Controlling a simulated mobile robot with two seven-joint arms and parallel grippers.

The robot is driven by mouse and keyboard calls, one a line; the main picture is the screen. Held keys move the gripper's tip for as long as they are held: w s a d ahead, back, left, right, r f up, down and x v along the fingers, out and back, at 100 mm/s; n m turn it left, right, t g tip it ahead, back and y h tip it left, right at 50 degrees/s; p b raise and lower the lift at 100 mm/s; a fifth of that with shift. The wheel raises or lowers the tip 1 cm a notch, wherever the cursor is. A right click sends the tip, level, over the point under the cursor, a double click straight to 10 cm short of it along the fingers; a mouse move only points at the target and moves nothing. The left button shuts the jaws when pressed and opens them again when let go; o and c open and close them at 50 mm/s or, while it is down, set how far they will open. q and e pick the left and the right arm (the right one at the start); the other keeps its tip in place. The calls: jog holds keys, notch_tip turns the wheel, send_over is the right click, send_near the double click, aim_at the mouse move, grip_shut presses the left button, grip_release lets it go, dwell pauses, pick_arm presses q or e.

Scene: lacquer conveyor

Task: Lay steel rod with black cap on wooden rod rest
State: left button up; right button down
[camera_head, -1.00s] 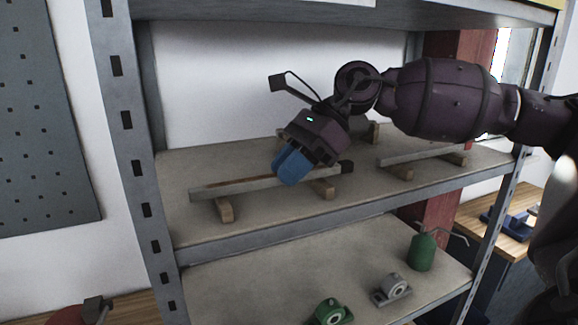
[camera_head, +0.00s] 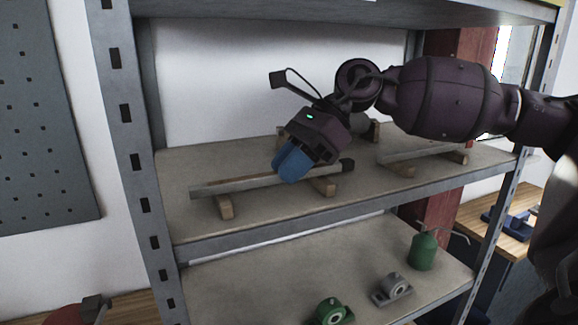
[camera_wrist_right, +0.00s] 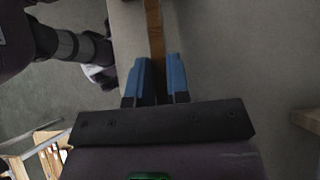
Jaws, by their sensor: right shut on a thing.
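The steel rod (camera_head: 235,186) lies lengthwise along the middle shelf, its black cap (camera_head: 347,165) at the right end. My right gripper (camera_head: 290,166) is shut on it right of its middle with blue fingers, which also show in the right wrist view (camera_wrist_right: 159,80). A brown strip runs between them there; I cannot tell if it is rod or wood. The wooden rod rest shows as a left block (camera_head: 225,208) and a right block (camera_head: 324,188) under the rod. The rod is level with their tops; whether it touches them is unclear. My left gripper is out of view.
A second rod (camera_head: 415,154) lies on wooden blocks at the right of the shelf (camera_head: 270,220). Another block (camera_head: 374,131) stands behind my gripper. The lower shelf holds a green can (camera_head: 422,252), a grey bearing (camera_head: 392,289) and a green bearing (camera_head: 330,313). Metal posts frame the shelves.

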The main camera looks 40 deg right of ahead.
jog(key=c, duration=1)
grip_release()
jog(key=shift+r, duration=0.1)
jog(key=b+v, duration=0.2)
jog(key=v, duration=0.7)
jog(key=shift+d, duration=0.15)
jog(key=shift+s+d+r, duration=0.2)
jog(key=shift+d+r, duration=0.25)
jog(key=shift+r, duration=0.1)
